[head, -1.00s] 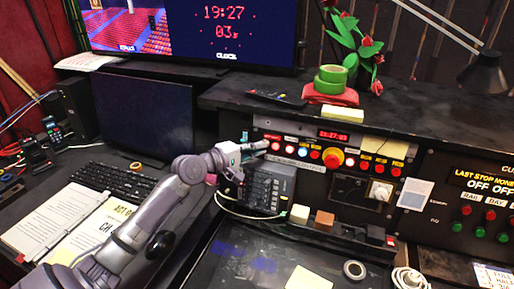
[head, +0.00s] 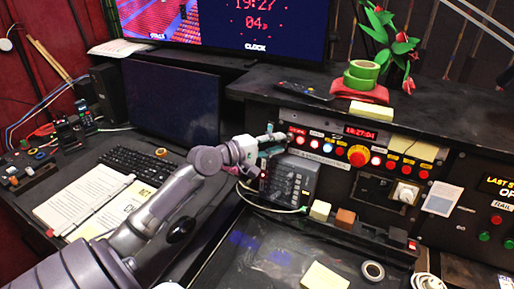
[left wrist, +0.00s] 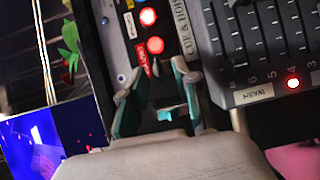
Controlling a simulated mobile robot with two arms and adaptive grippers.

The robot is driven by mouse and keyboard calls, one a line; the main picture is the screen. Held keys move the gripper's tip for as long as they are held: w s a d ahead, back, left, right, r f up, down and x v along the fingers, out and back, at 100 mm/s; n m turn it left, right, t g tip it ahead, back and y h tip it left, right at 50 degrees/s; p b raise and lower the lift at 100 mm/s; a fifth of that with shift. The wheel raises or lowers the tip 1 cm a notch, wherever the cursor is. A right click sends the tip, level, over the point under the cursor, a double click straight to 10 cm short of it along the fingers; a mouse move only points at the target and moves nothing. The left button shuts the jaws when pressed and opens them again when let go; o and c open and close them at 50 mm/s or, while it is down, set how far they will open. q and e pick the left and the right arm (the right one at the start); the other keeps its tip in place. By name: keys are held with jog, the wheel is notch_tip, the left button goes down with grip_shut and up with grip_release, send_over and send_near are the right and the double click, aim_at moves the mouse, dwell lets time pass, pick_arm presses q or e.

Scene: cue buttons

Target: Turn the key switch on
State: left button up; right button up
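My left gripper (head: 272,142) is at the left end of the control panel (head: 375,158) in the head view. In the left wrist view its two teal-padded fingers (left wrist: 153,75) are apart and point at the panel. A small dark and silvery piece (left wrist: 156,69), perhaps the key switch, shows between the fingertips beside a red label (left wrist: 141,57). I cannot tell whether the fingers touch it. In the head view the gripper hides that spot. My right gripper is not in view.
Lit red buttons (left wrist: 155,45) sit close to the fingertips. A slider box (head: 293,181) stands just below the gripper. A red mushroom button (head: 358,156) and more buttons lie further right. A monitor (head: 172,101) stands behind the arm. Small blocks (head: 345,217) stand on the lower ledge.

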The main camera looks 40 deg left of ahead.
pick_arm(q)
jog(key=v, duration=1)
jog(key=shift+w, duration=0.1)
